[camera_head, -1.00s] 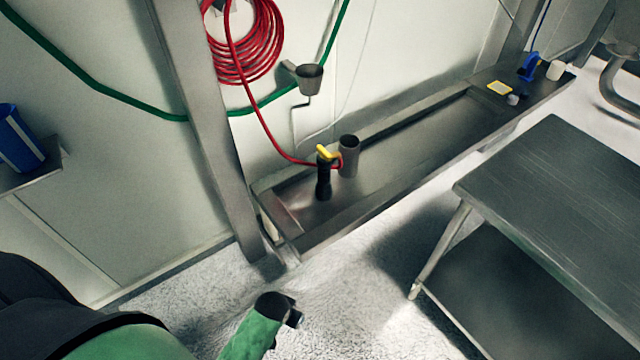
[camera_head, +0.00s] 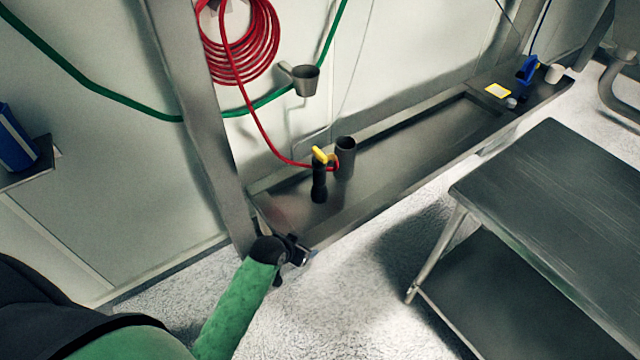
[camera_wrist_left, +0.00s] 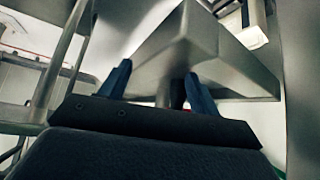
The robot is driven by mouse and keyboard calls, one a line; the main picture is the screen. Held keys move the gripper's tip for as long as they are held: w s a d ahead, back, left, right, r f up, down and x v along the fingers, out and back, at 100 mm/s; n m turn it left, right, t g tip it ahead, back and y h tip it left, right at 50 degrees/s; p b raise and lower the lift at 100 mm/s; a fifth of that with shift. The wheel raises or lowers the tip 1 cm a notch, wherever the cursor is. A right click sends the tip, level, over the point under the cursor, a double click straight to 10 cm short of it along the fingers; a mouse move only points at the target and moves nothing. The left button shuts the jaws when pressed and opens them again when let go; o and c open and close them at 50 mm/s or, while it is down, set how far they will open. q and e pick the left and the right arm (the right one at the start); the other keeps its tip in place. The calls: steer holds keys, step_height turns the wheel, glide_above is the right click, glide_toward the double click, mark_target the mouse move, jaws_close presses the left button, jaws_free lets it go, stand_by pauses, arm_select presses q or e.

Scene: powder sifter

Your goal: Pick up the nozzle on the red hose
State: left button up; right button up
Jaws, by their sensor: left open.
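The nozzle (camera_head: 319,182) is black with a yellow lever (camera_head: 320,155). It stands upright in the metal trough, at its left end, in the head view. The red hose (camera_head: 262,128) runs down to it from a coil on the wall. My left gripper (camera_head: 302,253) is low and to the left of the nozzle, by the trough's near left corner, apart from the nozzle. In the left wrist view the two blue-grey fingers (camera_wrist_left: 157,82) stand apart with a grey metal surface beyond them. The nozzle cannot be made out clearly there. My right gripper is not in view.
A grey metal cup (camera_head: 345,158) stands right behind the nozzle. The trough's front rim (camera_head: 400,190) lies between my gripper and the nozzle. A metal post (camera_head: 200,130) rises at the left. A steel table (camera_head: 540,200) stands to the right, with open floor (camera_head: 350,280) between.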

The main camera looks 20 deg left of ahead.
mark_target(316, 175)
arm_select(q)
steer(key=w+a+r+t, duration=0.1)
steer(key=w+r, duration=0.1)
steer(key=w, duration=0.4)
steer(key=w+a+r+t, duration=0.2)
steer(key=w+r, duration=0.1)
steer(key=w, duration=0.3)
steer(key=w+a+r+t+h, duration=0.1)
steer(key=w+r+t, duration=0.1)
steer(key=w, duration=0.5)
steer(key=shift+w+a+r, duration=0.1)
steer(key=shift+a+r, duration=0.1)
steer(key=shift+a, duration=0.05)
steer(key=shift+w, duration=0.35)
steer(key=p+x, duration=0.1)
steer(key=x, duration=0.2)
steer(key=p+x, duration=0.2)
steer(key=x, duration=0.1)
steer(key=shift+s+d, duration=0.1)
steer(key=shift+d, duration=0.15)
steer(key=shift+w+d+f, duration=0.1)
steer(key=shift+w+f, duration=0.25)
steer(key=shift+w, duration=0.05)
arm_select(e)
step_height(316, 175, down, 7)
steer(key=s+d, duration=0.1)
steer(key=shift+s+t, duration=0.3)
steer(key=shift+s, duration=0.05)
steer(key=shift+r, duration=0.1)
